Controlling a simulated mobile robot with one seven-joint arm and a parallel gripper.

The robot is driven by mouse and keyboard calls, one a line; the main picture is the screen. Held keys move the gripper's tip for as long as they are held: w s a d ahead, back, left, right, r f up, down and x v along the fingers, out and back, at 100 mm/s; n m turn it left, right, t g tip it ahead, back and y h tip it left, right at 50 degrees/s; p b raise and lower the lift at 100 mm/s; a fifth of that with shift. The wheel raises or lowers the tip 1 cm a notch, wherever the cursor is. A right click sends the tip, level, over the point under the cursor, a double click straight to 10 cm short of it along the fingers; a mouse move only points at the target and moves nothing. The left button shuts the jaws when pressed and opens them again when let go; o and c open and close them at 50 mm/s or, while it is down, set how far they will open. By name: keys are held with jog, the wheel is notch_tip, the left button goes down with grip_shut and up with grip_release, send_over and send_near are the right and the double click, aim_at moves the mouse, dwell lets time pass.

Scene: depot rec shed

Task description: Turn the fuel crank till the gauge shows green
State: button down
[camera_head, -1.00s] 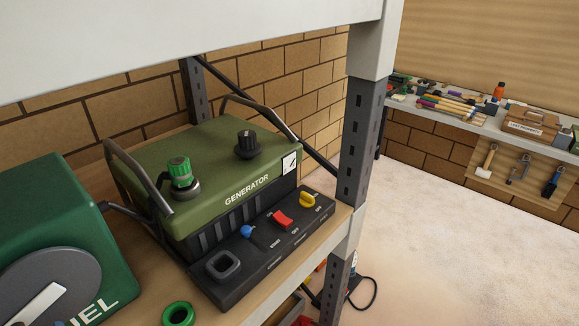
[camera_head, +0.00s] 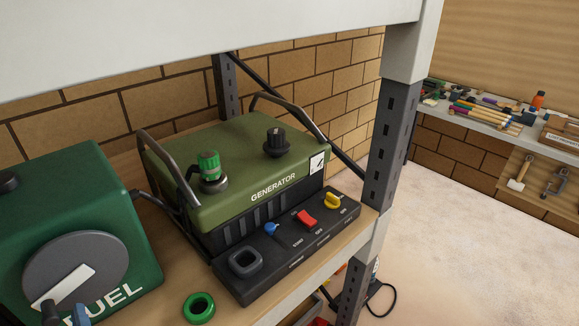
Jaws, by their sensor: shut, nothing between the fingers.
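The green fuel box, lettered "FUEL" (camera_head: 105,170), stands on the shelf at the left. On its front is a round grey disc (camera_head: 98,245) with a white crank bar (camera_head: 66,284) slanting down left. A dark upright knob (camera_head: 48,312) shows near the bar's lower end. A small blue piece (camera_head: 82,315) shows beside it at the bottom edge; I cannot tell what it is. A small white square with a black slanted mark (camera_head: 317,162) sits on the generator's corner. No gauge with green on it is clear to me. My gripper is not clearly in view.
The olive generator (camera_head: 235,150) stands right of the fuel box. It has green and black caps and a dark panel of switches (camera_head: 240,291). A green ring (camera_head: 199,307) lies on the shelf in front. A grey shelf post (camera_head: 392,135) rises at the right.

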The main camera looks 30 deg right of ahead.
aim_at(46, 320)
jog(key=shift+s+a+r, duration=0.1)
jog(key=shift+a+r, duration=0.2)
jog(key=shift+a, duration=0.15)
jog(key=shift+s+a+r, duration=0.25)
jog(key=shift+a+r, duration=0.5)
jog(key=shift+r, duration=0.05)
jog(key=shift+s+a+r+p, duration=0.15)
jog(key=shift+r+p, duration=0.15)
jog(key=shift+r, duration=0.2)
jog(key=shift+w+a+r+p, duration=0.15)
jog(key=shift+r+p, duration=0.15)
jog(key=shift+r, duration=0.15)
jog(key=shift+s+a+r, duration=0.1)
jog(key=shift+s+a, duration=0.05)
